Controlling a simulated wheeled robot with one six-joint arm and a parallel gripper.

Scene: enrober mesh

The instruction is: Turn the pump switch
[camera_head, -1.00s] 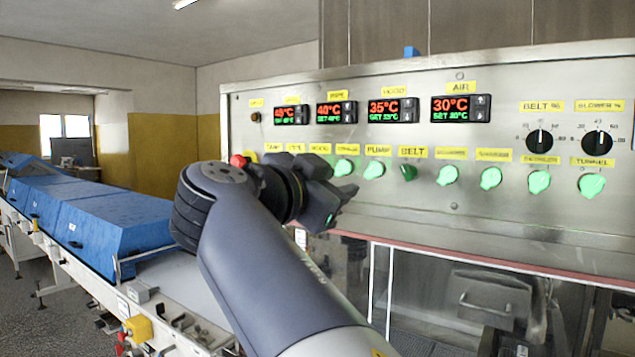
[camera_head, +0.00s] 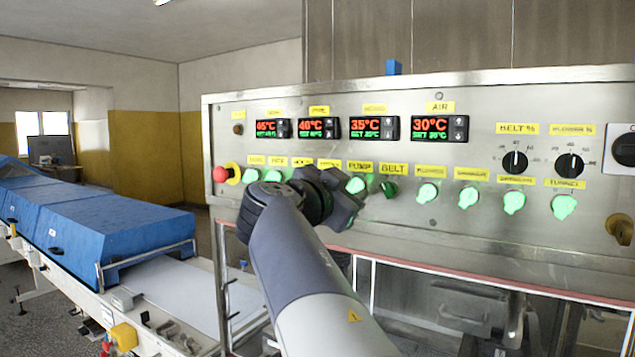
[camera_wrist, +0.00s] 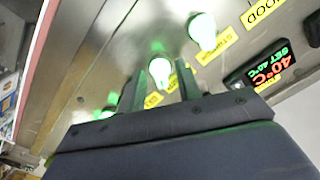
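The pump switch (camera_head: 355,185) is a lit green knob below the yellow PUMP label (camera_head: 360,167) on the steel control panel. My gripper (camera_head: 347,199) is just below and left of it in the head view, covering part of the row. In the wrist view my gripper (camera_wrist: 161,78) is open, with two dark fingers spread apart. A lit green knob (camera_wrist: 158,70), apparently the pump switch, shows between the fingertips. Whether a finger touches it cannot be told. The handle's exact angle is unclear.
The dark green belt switch (camera_head: 389,189) is close on the right, with several lit knobs beyond. A red emergency button (camera_head: 220,174) is at the panel's left. Temperature displays (camera_head: 373,128) sit above. A conveyor with blue covers (camera_head: 115,235) stands at left.

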